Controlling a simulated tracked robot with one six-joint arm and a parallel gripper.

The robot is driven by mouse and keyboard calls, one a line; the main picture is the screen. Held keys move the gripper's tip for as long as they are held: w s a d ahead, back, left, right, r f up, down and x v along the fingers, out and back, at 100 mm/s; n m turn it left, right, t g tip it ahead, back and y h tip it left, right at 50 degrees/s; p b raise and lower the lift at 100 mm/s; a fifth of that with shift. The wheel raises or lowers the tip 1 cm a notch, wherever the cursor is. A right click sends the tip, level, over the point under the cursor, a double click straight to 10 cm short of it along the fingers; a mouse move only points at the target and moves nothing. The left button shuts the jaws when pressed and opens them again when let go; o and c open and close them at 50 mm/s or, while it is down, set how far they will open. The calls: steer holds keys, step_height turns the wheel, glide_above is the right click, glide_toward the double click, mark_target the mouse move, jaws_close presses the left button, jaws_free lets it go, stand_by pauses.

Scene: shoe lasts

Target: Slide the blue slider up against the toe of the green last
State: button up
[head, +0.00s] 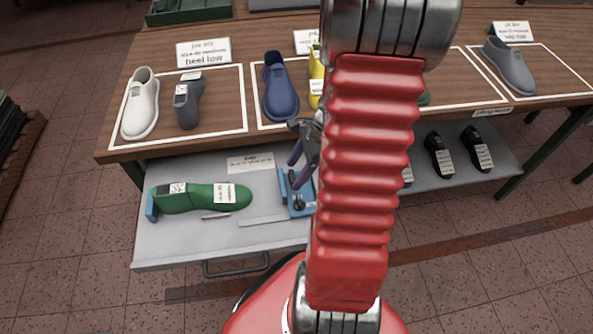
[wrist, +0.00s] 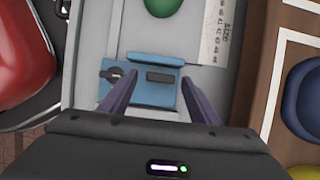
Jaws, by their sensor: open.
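The green last (head: 200,197) lies on its side in the open grey drawer, its left end by a blue end stop (head: 151,206). The blue slider (head: 284,184) stands to the right of the last, with a clear gap between them. In the wrist view the slider (wrist: 150,94) is a blue plate with a raised edge and dark fittings; the last's rounded end (wrist: 163,6) shows beyond it, apart. My gripper (head: 297,169) is open over the slider. In the wrist view its purple fingers (wrist: 158,78) stand either side of a dark block on the slider; contact cannot be told.
The wooden table (head: 262,143) stands behind and above the drawer (head: 180,250), bearing several shoes and lasts in white-outlined areas. A paper label (head: 250,163) lies at the drawer's back. A thin grey bar (head: 262,221) lies before the slider. My red arm hides the drawer's right part.

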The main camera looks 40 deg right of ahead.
steer(key=shift+w+a+f, duration=0.1)
steer(key=shift+a+f, duration=0.1)
steer(key=shift+f, duration=0.35)
steer(key=shift+c, duration=0.4)
jaws_close()
